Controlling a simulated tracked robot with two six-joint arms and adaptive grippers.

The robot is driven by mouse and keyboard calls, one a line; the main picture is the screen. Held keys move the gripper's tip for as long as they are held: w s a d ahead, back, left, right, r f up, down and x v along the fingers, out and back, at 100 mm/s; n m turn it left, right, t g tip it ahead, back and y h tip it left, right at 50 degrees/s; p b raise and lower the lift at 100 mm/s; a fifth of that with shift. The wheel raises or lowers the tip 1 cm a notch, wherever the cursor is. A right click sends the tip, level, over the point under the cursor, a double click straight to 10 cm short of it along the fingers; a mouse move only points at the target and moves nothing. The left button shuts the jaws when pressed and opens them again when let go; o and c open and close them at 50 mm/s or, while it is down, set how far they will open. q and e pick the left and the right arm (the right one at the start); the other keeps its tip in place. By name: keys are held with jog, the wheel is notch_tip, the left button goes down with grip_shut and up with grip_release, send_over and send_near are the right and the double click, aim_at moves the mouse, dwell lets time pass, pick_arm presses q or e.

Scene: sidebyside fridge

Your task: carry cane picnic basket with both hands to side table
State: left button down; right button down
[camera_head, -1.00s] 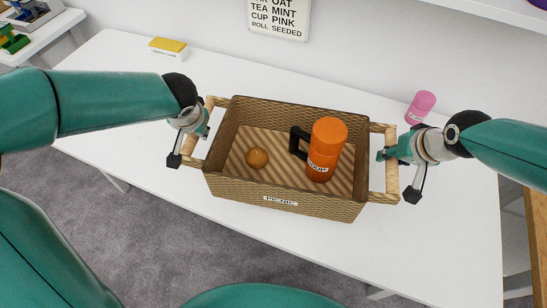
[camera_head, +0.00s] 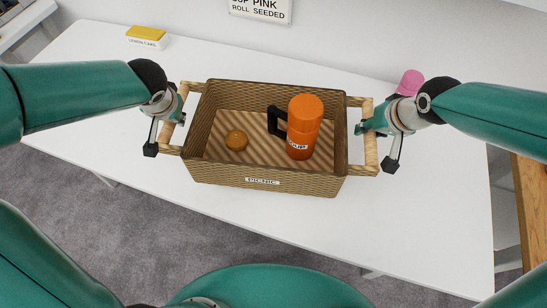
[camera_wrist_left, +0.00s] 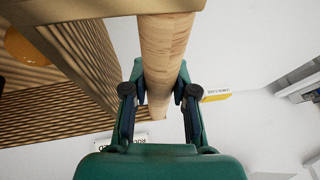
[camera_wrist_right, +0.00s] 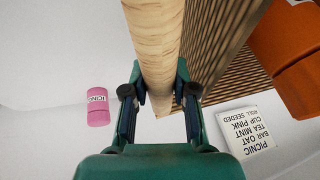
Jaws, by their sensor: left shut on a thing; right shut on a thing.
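The cane picnic basket (camera_head: 215,172) is a brown woven box with a wooden handle at each end. My left gripper (camera_head: 172,118) is shut on the left handle, which also shows in the left wrist view (camera_wrist_left: 165,55). My right gripper (camera_head: 366,128) is shut on the right handle, which also shows in the right wrist view (camera_wrist_right: 155,45). The basket is over the white table (camera_head: 420,235); whether it touches the top I cannot tell.
A yellow-topped box (camera_head: 147,37) stands at the table's back left. A pink container (camera_head: 409,82) stands at the back right, behind my right arm. A sign (camera_head: 262,8) hangs on the wall. A wooden surface (camera_head: 530,205) is at the right edge. The table front is clear.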

pick_arm(q)
jog(key=shift+a+f, duration=0.1)
pick_arm(e)
jog(key=shift+a+f, duration=0.1)
